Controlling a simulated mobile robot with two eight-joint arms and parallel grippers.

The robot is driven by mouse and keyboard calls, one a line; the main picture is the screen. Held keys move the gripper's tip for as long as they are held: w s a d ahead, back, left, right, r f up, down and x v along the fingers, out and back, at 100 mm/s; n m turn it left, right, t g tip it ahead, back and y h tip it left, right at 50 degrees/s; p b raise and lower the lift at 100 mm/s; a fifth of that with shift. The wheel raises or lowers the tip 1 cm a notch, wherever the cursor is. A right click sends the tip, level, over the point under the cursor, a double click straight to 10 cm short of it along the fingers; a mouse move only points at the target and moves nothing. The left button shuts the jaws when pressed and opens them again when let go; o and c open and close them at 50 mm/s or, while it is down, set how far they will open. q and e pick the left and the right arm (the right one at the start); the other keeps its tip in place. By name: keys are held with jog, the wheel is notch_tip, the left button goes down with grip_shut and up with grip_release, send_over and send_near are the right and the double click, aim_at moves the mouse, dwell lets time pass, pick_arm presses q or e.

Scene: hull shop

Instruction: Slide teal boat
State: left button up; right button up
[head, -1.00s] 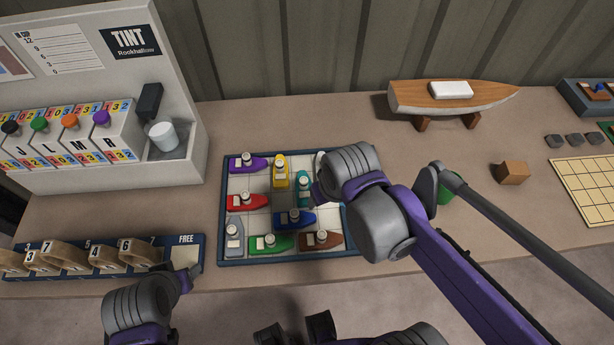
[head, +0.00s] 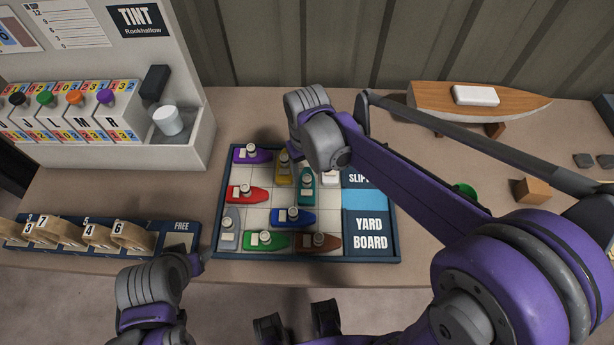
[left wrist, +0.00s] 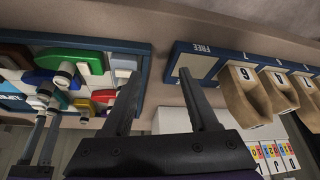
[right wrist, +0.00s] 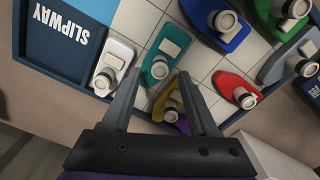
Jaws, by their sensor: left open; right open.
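The teal boat (head: 306,186) lies on the yard board (head: 310,257) between the yellow boat (head: 284,172) and the white boat (head: 330,178), with the blue boat (head: 292,217) on its near side. In the right wrist view the teal boat (right wrist: 169,48) shows just beyond the tips of my right gripper (right wrist: 158,78). That gripper is open, with the yellow boat (right wrist: 170,100) seen between its fingers. In the head view my right wrist hides its fingers. My left gripper (left wrist: 159,78) is open and empty, near the board's front left corner.
Red (head: 248,194), purple (head: 252,155), green (head: 266,240), brown (head: 318,243) and grey boats (head: 229,230) crowd the board. Bare cells lie left of the blue boat. A light blue strip (head: 364,200) is at right. A numbered rack (head: 100,237) stands at left.

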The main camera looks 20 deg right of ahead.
aim_at(307, 177)
jog(key=shift+f, duration=1.8)
grip_shut()
